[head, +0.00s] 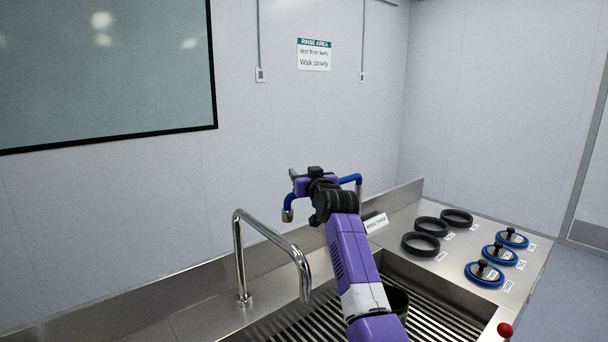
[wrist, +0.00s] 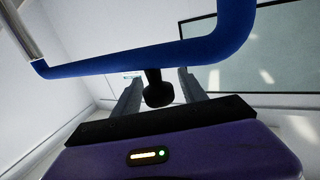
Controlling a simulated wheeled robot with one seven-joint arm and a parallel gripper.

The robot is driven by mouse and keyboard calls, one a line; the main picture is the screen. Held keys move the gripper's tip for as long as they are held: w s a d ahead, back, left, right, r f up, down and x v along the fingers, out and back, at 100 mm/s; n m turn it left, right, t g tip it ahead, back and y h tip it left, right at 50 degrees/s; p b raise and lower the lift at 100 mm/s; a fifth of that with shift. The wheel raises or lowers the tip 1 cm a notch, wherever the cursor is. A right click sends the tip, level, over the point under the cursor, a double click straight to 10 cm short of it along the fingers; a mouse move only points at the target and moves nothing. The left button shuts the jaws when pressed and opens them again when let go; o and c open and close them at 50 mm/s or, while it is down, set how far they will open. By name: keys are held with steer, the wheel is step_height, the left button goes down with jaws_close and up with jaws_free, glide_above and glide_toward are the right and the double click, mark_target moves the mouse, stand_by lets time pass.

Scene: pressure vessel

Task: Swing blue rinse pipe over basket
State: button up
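The blue rinse pipe (head: 350,180) stands at the back of the sink, partly hidden behind my arm. Its metal spout end (head: 288,214) hangs down at the left of my gripper. In the wrist view the blue pipe (wrist: 145,57) crosses above my gripper (wrist: 157,82). The fingers are apart, with a black knob (wrist: 157,92) between them and visible gaps on both sides. In the head view my gripper (head: 294,178) is at the pipe, its fingers hard to make out. A dark green round container (head: 398,300), possibly the basket, sits in the sink, mostly hidden by my arm.
A chrome faucet (head: 240,260) stands left of my arm. Black rings (head: 420,244) and blue-rimmed lids (head: 485,274) lie on the right counter. A small white sign (head: 376,223) stands behind my arm. A red knob (head: 505,329) is at the front right.

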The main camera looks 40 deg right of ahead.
jaws_close()
stand_by(1.2)
